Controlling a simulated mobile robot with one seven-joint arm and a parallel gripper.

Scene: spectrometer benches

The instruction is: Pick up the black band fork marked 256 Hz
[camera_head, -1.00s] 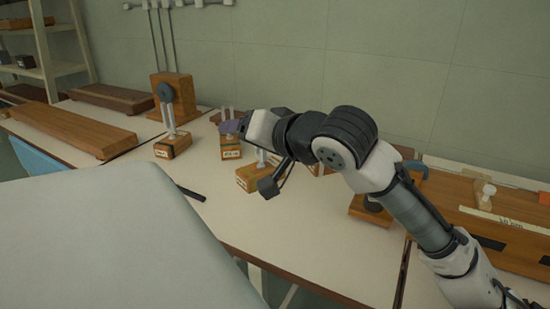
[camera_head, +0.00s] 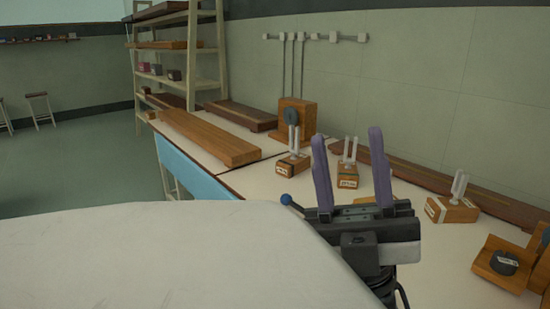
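Several two-pronged tuning forks stand upright on small wooden boxes on the white bench. One fork (camera_head: 293,140) is left of my gripper, one (camera_head: 350,150) shows between its fingers, and one (camera_head: 459,185) is to the right. Their boxes carry pale labels too small to read, so I cannot tell which is marked 256 Hz or has a black band. My gripper (camera_head: 347,136) is in the foreground, its two purple fingers spread wide with nothing held between them.
A long wooden board (camera_head: 210,138) lies on the bench at left. A wooden block with a dark disc (camera_head: 290,116) stands behind the forks. A wooden stand with a black knob (camera_head: 503,263) is at lower right. Shelves (camera_head: 193,60) and open floor are at left.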

